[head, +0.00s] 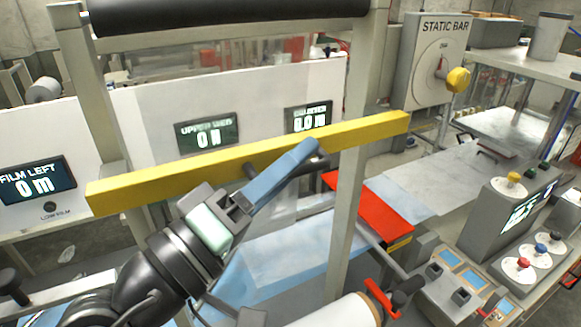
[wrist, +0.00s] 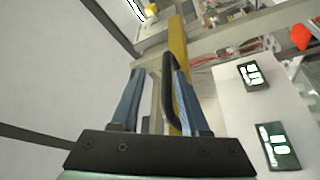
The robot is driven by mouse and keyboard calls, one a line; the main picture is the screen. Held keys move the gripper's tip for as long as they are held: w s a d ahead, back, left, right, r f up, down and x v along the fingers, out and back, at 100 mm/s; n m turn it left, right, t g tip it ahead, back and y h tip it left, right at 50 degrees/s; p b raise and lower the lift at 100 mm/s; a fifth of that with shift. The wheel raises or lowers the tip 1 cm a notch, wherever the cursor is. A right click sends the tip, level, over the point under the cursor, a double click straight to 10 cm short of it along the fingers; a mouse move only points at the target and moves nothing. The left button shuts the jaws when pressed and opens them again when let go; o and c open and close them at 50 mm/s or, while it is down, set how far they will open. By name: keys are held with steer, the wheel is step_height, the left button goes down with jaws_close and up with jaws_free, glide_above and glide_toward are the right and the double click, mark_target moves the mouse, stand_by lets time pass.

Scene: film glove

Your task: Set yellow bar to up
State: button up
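The yellow bar (head: 150,187) is a long beam across the front of the machine frame in the head view, its right end higher in the picture. In the wrist view the yellow bar (wrist: 179,45) runs away behind a black handle (wrist: 167,85). My gripper (head: 307,152) has blue fingers and is in front of the bar's right half. In the wrist view my gripper (wrist: 157,72) is open, with the handle between its fingers, close to the right one. A gap shows on the left. Whether the right finger touches the handle I cannot tell.
Grey frame posts (head: 348,200) stand at both sides of the bar, with a black roller (head: 220,14) above. A white panel with displays (head: 207,135) is behind. A red plate (head: 370,208) and a button console (head: 510,215) are at the right.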

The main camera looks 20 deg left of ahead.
steer(key=shift+f, duration=0.15)
steer(key=shift+s+a+f, duration=0.1)
steer(key=shift+s+a, duration=0.05)
steer(key=b+v, duration=0.6)
steer(key=v, duration=0.6)
steer(key=shift+s, duration=0.35)
